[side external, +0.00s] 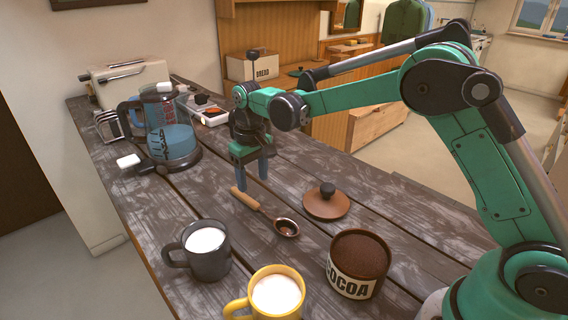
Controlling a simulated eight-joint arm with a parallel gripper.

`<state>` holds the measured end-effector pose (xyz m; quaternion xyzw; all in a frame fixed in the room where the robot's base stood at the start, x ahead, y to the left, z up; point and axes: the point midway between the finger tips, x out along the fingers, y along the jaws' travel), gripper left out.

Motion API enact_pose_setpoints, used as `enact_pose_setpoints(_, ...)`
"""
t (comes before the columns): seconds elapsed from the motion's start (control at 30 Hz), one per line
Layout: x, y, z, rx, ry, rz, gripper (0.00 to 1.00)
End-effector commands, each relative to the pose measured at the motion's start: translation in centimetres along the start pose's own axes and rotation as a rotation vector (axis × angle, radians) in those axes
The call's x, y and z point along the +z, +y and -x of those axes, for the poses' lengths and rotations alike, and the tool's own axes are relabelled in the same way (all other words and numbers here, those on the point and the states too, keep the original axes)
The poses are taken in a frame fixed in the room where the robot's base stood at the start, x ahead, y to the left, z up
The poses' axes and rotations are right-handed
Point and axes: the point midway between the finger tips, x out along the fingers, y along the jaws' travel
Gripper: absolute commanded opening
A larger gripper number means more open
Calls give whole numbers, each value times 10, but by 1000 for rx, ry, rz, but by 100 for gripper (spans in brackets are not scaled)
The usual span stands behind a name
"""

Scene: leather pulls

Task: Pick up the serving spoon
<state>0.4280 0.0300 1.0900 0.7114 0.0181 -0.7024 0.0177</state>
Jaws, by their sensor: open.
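The serving spoon (264,212) lies on the wooden table, with a light wooden handle (245,199) toward the upper left and a dark bowl (286,227) toward the lower right. My gripper (254,184) points down just above and behind the handle end. Its blue-grey fingers are apart and nothing shows between them. I cannot tell from this view how high the fingertips are over the handle.
A dark mug (205,262), a yellow mug (263,303) and a cocoa tin (357,264) stand in front. A brown lid with a knob (326,203) lies right of the spoon. A kettle (172,140) and a toaster (131,79) stand at the back left.

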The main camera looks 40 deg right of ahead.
Motion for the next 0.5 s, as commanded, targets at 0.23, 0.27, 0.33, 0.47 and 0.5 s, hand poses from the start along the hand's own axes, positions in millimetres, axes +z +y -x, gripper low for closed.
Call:
enact_pose_setpoints(0.23, -2, -1, -26, 0, -15, 1, 58)
enact_pose_setpoints(0.27, -2, -1, -31, 0, -15, 1, 58)
enact_pose_setpoints(0.33, -2, -1, -41, 0, -14, 1, 58)
enact_pose_setpoints(0.47, -2, -1, -56, 0, -13, 1, 58)
enact_pose_setpoints(0.5, -2, -1, -59, 0, -13, 1, 58)
